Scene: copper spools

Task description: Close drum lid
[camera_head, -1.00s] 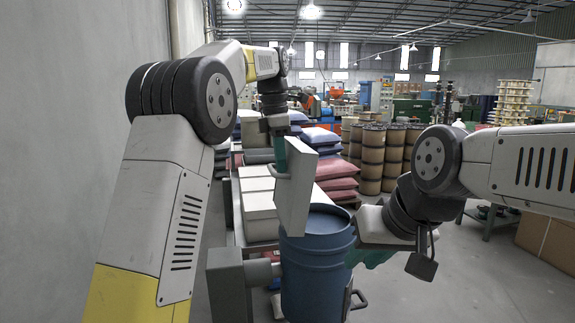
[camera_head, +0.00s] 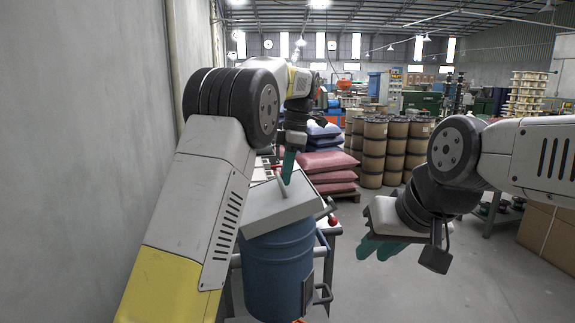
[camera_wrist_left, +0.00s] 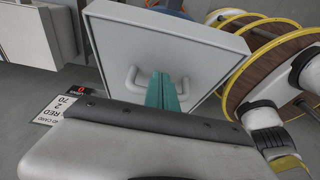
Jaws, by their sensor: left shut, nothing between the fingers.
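The blue drum (camera_head: 278,270) stands low in the middle of the head view. Its square light-grey lid (camera_head: 285,212) lies over its top, slightly tilted; whether it sits fully on the rim cannot be told. The left gripper (camera_head: 288,166) is shut and empty, its teal fingers pointing down at the lid's top beside the lid handle (camera_head: 281,184). In the left wrist view the shut fingers (camera_wrist_left: 163,92) reach the lid face (camera_wrist_left: 170,48) between the ends of its handle (camera_wrist_left: 134,78). My right gripper (camera_head: 376,249) hangs right of the drum, apart from it, its fingers spread and empty.
A grey wall (camera_head: 90,130) runs close along the left. Behind the drum are stacked sacks (camera_head: 330,172) and copper-coloured spools (camera_head: 373,150). A cardboard box (camera_head: 545,235) stands at the right. The floor (camera_head: 430,290) right of the drum is open.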

